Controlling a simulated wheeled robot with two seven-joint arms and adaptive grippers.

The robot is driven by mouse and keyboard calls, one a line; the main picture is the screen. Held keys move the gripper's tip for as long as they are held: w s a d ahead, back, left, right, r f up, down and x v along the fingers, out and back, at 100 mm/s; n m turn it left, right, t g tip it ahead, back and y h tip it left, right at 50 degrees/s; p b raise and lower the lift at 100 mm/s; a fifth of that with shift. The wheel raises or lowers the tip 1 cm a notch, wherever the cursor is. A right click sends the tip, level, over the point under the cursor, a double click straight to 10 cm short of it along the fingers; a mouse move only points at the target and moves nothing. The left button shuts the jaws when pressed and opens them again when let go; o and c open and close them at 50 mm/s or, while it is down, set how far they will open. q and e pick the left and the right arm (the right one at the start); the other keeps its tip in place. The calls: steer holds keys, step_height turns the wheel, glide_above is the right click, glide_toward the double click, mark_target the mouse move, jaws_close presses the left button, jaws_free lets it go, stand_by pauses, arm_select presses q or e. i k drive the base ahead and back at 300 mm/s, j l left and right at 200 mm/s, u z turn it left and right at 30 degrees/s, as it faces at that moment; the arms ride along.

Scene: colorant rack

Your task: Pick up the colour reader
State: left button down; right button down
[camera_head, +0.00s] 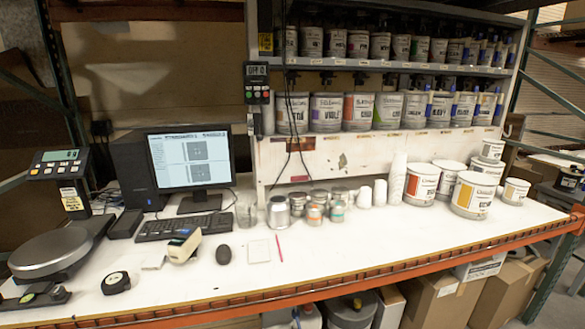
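A cream hand-held device with a dark part (184,245), which looks like the colour reader, lies on the white bench (330,265) in front of the keyboard. It is small in the picture, and its details are unclear. A black puck-like item with a pale round face (115,283) lies further left, near the front edge; I cannot tell exactly what it is. Neither of my grippers is in view, and nothing is seen touching the hand-held device.
A black mouse (224,255), white card (259,251) and red pencil (279,248) lie to the right. The keyboard (184,226) and monitor (190,160) stand behind. A round scale (50,252) is at left. Small jars (314,214) stand mid-bench. The front right bench is clear.

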mark_target(182, 247)
steer(key=i+u, duration=0.15)
steer(key=u, duration=0.8)
steer(key=i+j, duration=0.05)
